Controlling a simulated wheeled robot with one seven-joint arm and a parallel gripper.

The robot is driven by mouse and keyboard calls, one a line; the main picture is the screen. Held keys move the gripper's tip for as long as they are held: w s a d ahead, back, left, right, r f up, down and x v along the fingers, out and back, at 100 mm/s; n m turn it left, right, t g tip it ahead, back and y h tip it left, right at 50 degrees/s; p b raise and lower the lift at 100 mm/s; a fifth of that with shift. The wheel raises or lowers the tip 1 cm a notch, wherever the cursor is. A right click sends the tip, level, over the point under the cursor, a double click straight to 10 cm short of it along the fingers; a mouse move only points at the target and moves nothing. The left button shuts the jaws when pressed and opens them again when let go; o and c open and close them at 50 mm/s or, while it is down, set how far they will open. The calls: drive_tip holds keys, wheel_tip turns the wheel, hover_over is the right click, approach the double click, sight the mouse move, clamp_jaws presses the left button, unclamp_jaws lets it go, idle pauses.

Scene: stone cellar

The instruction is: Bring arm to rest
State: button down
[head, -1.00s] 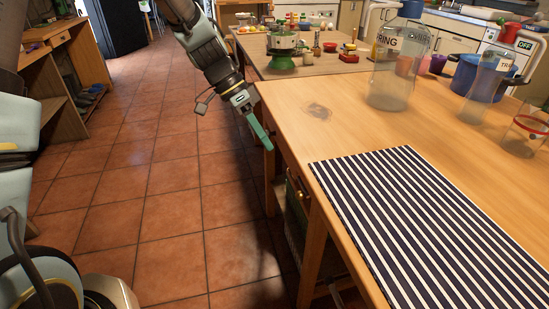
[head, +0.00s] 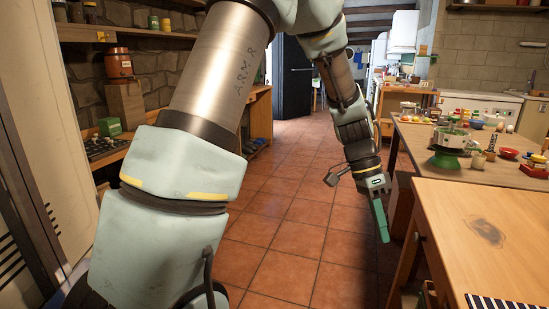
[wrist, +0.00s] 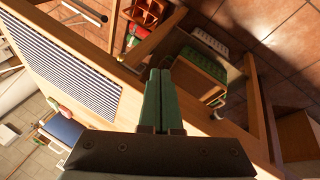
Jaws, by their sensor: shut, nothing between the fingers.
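My gripper (head: 381,222) hangs from my bent arm over the tiled floor, pointing down, just left of the wooden table (head: 480,215) in the head view. Its green fingers are shut together with nothing between them. In the wrist view the shut fingers (wrist: 157,100) show at the middle, with the table edge and a striped mat (wrist: 75,70) beyond them. The gripper appears apart from the table.
A second table (head: 410,150) with bowls and a green-based pot (head: 447,150) stands behind. Shelves (head: 110,35) line the left wall. The tiled floor (head: 285,240) is open between them. Below the table edge, crates (wrist: 200,78) show in the wrist view.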

drive_tip(key=w+a+r+n+t+y+p, duration=0.1)
drive_tip(key=a+n, duration=0.4)
drive_tip(key=a, duration=0.6)
drive_tip(key=a+r+n+t+y+p, duration=0.1)
drive_tip(key=a+r+n+t, duration=0.2)
drive_tip(key=a+n, duration=0.3)
drive_tip(key=w+a+r+n+t+p, duration=0.1)
drive_tip(key=a+n, duration=0.4)
drive_tip(key=a, duration=1)
drive_tip(key=shift+w+a+r+n+t+y+p, duration=0.3)
drive_tip(key=shift+w+r+n+t+y+p, duration=0.15)
drive_tip(key=shift+r+p, duration=0.2)
drive_tip(key=shift+s, duration=0.1)
